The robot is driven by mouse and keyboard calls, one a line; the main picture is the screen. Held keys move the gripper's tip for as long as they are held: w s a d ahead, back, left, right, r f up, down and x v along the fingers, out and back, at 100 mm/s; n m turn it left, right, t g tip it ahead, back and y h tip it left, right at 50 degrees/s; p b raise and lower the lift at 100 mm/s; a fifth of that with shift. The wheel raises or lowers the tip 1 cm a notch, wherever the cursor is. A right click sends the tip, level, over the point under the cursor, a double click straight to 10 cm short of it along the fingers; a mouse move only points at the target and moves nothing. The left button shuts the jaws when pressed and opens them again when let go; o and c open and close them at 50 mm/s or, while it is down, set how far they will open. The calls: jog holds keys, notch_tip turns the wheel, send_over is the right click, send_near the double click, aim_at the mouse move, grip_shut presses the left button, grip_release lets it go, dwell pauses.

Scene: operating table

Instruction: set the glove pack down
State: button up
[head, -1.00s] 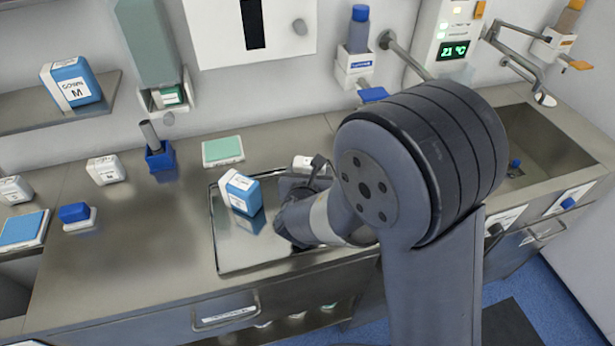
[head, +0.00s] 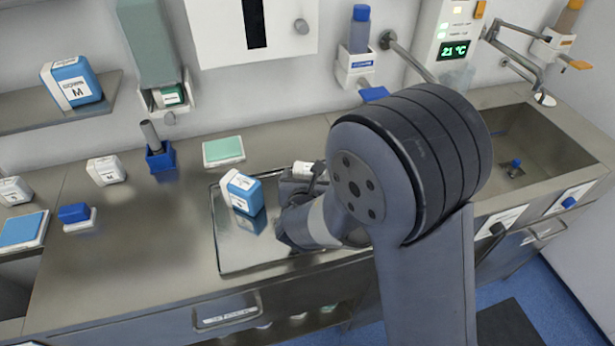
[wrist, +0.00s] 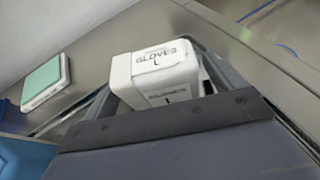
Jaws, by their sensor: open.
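The glove pack (wrist: 158,72) is a white box marked GLOVES and L. In the wrist view it sits between the two fingers of my gripper (wrist: 160,85). The fingers flank the pack and stand open; whether either touches it I cannot tell. In the head view only a white part of the pack (head: 318,168) shows behind my gripper (head: 300,188), near the back edge of the metal tray (head: 232,262). My arm hides the tray's right part. The pack's underside is hidden.
A blue-and-white pack (head: 243,194) stands on the tray left of my gripper. A green-topped box (head: 223,151) lies behind the tray. A sink (head: 540,145) is at the right.

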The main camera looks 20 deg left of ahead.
jog(key=shift+s+r, duration=0.15)
jog(key=shift+r, duration=0.15)
jog(key=v, duration=1)
jog(key=shift+s+r, duration=0.15)
jog(key=shift+s, duration=0.15)
jog(key=shift+s+d+r, duration=0.1)
jog(key=shift+s+r, duration=0.05)
jog(key=shift+s, duration=0.35)
jog(key=shift+c, duration=0.4)
